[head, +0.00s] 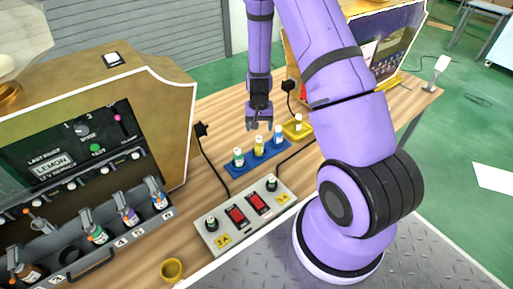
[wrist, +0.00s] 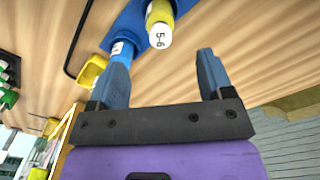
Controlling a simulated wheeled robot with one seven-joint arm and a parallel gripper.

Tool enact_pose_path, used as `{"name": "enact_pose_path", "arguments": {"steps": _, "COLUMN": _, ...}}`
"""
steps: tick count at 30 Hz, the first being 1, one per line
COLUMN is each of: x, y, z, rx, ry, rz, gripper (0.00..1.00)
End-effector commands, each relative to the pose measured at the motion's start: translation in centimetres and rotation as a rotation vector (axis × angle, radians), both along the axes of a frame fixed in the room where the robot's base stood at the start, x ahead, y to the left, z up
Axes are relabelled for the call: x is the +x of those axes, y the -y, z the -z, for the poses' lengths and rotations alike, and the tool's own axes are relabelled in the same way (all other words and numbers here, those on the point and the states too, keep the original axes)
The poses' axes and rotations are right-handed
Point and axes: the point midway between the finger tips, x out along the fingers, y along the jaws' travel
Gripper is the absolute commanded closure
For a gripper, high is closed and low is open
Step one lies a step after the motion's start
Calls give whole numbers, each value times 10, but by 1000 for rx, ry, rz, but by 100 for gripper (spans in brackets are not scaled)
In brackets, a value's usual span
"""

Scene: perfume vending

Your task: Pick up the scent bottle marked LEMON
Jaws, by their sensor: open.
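Three small white-capped bottles stand in a row on a blue tray (head: 248,165): a green one (head: 238,160), a yellow one (head: 259,149) and a blue one (head: 278,138). No LEMON marking is readable on any of them. My gripper (head: 259,124) is open and empty, just above and behind the row. In the wrist view, the yellow bottle (wrist: 160,14) shows its cap marked "5-6" beyond the gap between my open fingers (wrist: 164,52). The blue bottle (wrist: 124,44) is partly hidden behind the left finger. The green bottle is not visible there.
A yellow dish (head: 298,131) sits right of the tray. A control box (head: 240,222) with red switches and a yellow cup (head: 172,268) stand in front. Black cables cross the table.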

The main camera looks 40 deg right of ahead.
Motion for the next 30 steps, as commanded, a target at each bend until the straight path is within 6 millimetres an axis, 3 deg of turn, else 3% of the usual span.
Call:
{"name": "enact_pose_path", "arguments": {"steps": 6, "x": 0, "y": 0, "z": 31, "rx": 1, "ry": -1, "rz": 0, "gripper": 26}}
{"name": "enact_pose_path", "arguments": {"steps": 14, "x": -1, "y": -1, "z": 47, "rx": 1, "ry": 1, "rz": 0, "gripper": 26}}
{"name": "enact_pose_path", "arguments": {"steps": 24, "x": -2, "y": -2, "z": 88, "rx": 1, "ry": 1, "rz": 0, "gripper": 26}}
{"name": "enact_pose_path", "arguments": {"steps": 30, "x": -2, "y": -2, "z": 95, "rx": 1, "ry": 1, "rz": 0, "gripper": 26}}
